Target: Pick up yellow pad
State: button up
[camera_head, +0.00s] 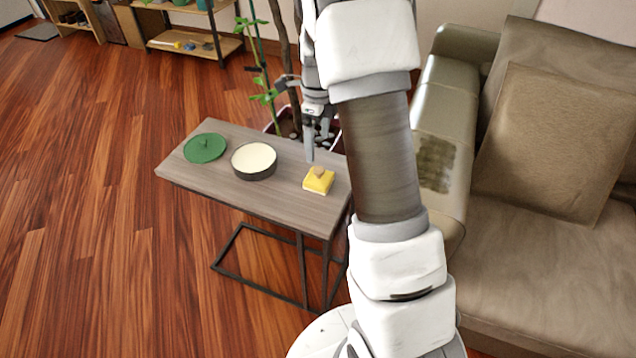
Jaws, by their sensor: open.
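The yellow pad (318,181) lies flat near the right end of a small side table (222,193). A small tan object (318,171) sits on top of the pad. My gripper (311,152) is above the table, just behind and above the pad, with its fingers pointing down. It is open and holds nothing that I can see.
A round dish with a cream top (254,160) and a green lid-like disc (205,148) stand on the table left of the pad. A potted plant (264,95) stands behind the table. A sofa (540,220) fills the right side. The wood floor at left is clear.

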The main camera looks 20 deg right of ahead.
aim_at(320, 169)
notch_tip(320, 169, down, 7)
jog(key=shift+r+b, duration=0.1)
jog(key=shift+b, duration=0.75)
jog(key=f, duration=0.1)
jog(key=f+b, duration=0.1)
jog(key=f, duration=0.1)
jog(key=f+b, duration=0.1)
jog(key=f, duration=0.1)
jog(key=shift+s+f, duration=0.2)
jog(key=shift+s, duration=0.1)
jog(key=shift+r, duration=0.1)
jog(key=c, duration=1.3)
jog(key=shift+o, duration=0.2)
notch_tip(320, 169, up, 5)
jog(key=shift+s+d+f+p, duration=0.1)
jog(key=shift+d+p, duration=0.05)
jog(key=shift+p, duration=0.85)
jog(key=s+d+r+p, duration=0.2)
jog(key=s+d+r, duration=0.4)
jog(key=s+d, duration=0.1)
jog(key=shift+s+d, duration=0.35)
jog(key=shift+d, duration=0.35)
jog(key=shift+r, duration=0.1)
jog(key=o, duration=0.9)
jog(key=c, duration=0.6)
